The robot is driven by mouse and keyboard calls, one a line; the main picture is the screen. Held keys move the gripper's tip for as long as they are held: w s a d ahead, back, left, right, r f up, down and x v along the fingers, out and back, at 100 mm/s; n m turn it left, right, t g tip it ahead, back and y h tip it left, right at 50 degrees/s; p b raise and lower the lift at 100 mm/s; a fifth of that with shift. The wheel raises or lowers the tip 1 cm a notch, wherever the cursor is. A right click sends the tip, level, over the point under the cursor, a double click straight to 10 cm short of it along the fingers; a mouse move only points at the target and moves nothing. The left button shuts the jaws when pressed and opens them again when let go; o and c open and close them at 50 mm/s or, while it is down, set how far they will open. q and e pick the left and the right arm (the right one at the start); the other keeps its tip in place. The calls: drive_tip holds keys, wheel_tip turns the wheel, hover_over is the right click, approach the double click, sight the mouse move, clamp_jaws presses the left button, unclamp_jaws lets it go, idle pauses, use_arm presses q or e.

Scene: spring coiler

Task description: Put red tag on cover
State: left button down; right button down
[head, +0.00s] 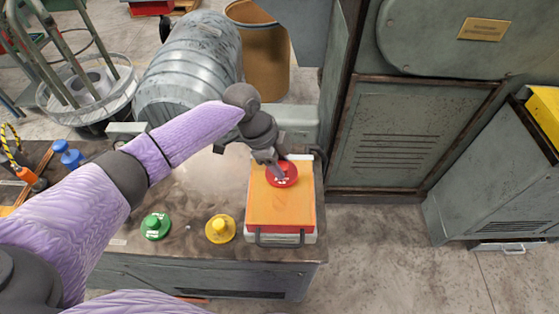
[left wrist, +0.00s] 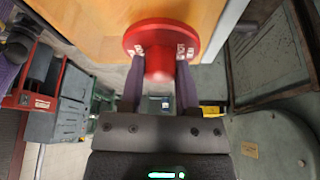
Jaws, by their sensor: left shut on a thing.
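The red tag (head: 281,175) is a round red disc with a knob and white markings. My left gripper (head: 276,168) is shut on its knob. In the left wrist view the red tag (left wrist: 161,45) sits between the two fingers (left wrist: 160,82), with its disc against or very close to the orange cover. The orange cover (head: 280,208) is a flat lid on a white box with a dark handle, at the right end of the workbench. The tag is over the far part of the cover; I cannot tell whether it touches it. My right gripper is not in view.
A green tag (head: 156,226) and a yellow tag (head: 220,229) lie on the workbench (head: 190,195) left of the cover. Blue knobbed items (head: 71,158) lie at the far left. A green-grey machine cabinet (head: 400,135) stands behind and right. Floor is free at the right.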

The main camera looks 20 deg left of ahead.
use_arm(q)
drive_tip(key=shift+f+b, duration=0.35)
drive_tip(key=shift+f, duration=0.2)
idle(0.6)
drive_tip(key=shift+c, duration=1.2)
unclamp_jaws()
drive_tip(key=d+r+p+v, duration=0.1)
drive_tip(key=d+p+v, duration=0.1)
drive_tip(key=p+v, duration=0.6)
drive_tip(key=d+r+p+v, duration=0.1)
drive_tip(key=d+p+v, duration=0.1)
drive_tip(key=p+v, duration=0.6)
drive_tip(key=v, duration=0.5)
drive_tip(key=shift+w+d+r+p, duration=0.2)
drive_tip(key=shift+r+p, duration=0.15)
drive_tip(key=shift+r, duration=0.05)
